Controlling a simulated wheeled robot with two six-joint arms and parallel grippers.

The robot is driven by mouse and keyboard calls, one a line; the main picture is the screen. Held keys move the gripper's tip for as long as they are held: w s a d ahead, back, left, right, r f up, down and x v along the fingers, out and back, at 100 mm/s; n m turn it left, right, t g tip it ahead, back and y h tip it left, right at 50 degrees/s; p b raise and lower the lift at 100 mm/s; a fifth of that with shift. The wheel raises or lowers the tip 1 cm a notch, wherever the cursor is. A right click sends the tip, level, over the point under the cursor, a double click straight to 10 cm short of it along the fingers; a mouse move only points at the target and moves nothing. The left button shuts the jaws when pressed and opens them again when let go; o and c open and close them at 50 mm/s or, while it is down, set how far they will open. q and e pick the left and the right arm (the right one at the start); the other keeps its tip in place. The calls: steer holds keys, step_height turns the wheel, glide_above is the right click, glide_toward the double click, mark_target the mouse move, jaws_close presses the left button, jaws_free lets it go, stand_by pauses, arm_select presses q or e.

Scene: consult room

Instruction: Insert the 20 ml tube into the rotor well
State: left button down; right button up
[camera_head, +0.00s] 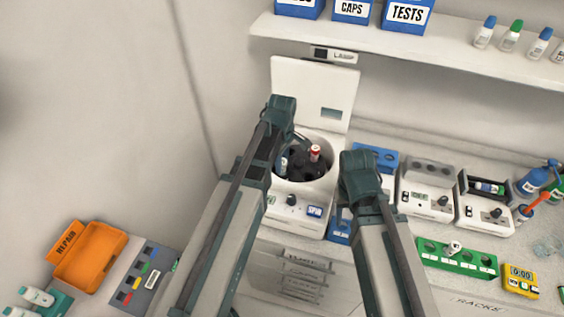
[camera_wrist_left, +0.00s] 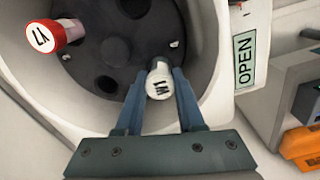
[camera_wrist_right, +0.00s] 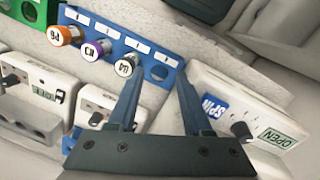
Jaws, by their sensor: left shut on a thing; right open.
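My left gripper (camera_wrist_left: 160,82) is shut on a white-capped tube (camera_wrist_left: 159,82) with dark lettering, at the edge of the dark rotor (camera_wrist_left: 90,25) inside the centrifuge bowl. I cannot tell whether the tube's lower end is in a well; the cap hides it. A red-capped tube (camera_wrist_left: 62,34) stands in the rotor across from it and shows in the head view (camera_head: 315,153). The centrifuge lid (camera_head: 315,92) is up. My right gripper (camera_wrist_right: 160,82) is open and empty, above a blue rack (camera_wrist_right: 150,50).
The blue rack holds three capped tubes, including a purple-ringed one (camera_wrist_right: 95,50), and has an empty hole at one end. A green rack (camera_head: 455,258), small devices (camera_head: 425,190) and an orange tray (camera_head: 90,255) stand around. A shelf (camera_head: 400,45) hangs above the centrifuge.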

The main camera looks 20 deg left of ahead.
arm_select(q)
steer(key=shift+c, duration=2.2)
jaws_free()
steer(key=shift+r, duration=0.1)
step_height(320, 180, up, 14)
steer(key=p, duration=1.4)
steer(key=shift+f, duration=0.2)
